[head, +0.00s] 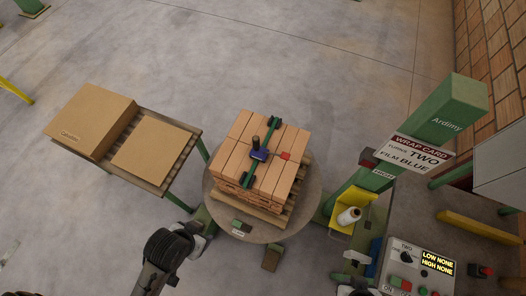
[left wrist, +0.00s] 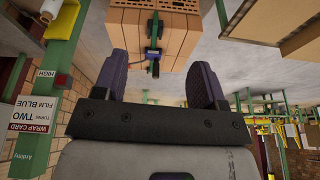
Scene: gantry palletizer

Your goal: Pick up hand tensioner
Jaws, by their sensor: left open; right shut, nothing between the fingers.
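The hand tensioner (head: 260,155), a blue-purple tool with a black upright handle, sits on top of the brick stack (head: 240,141), on a green strap (head: 273,128). It also shows in the left wrist view (left wrist: 153,52), beyond my fingers and apart from them. My left gripper (left wrist: 170,75) is open, with nothing between its two dark fingers; in the head view my left arm shows at the lower left, but its fingers cannot be made out. My right gripper (head: 358,284) is at the bottom edge in the head view, shut and empty, partly cut off and well away from the tensioner.
The stack stands on a pallet on a round turntable (head: 218,205). A table with a carton (head: 90,120) and a cardboard sheet (head: 152,150) is at left. A green post (head: 440,118) with signs, a film roll (head: 349,215) and a control panel (head: 420,270) are at right.

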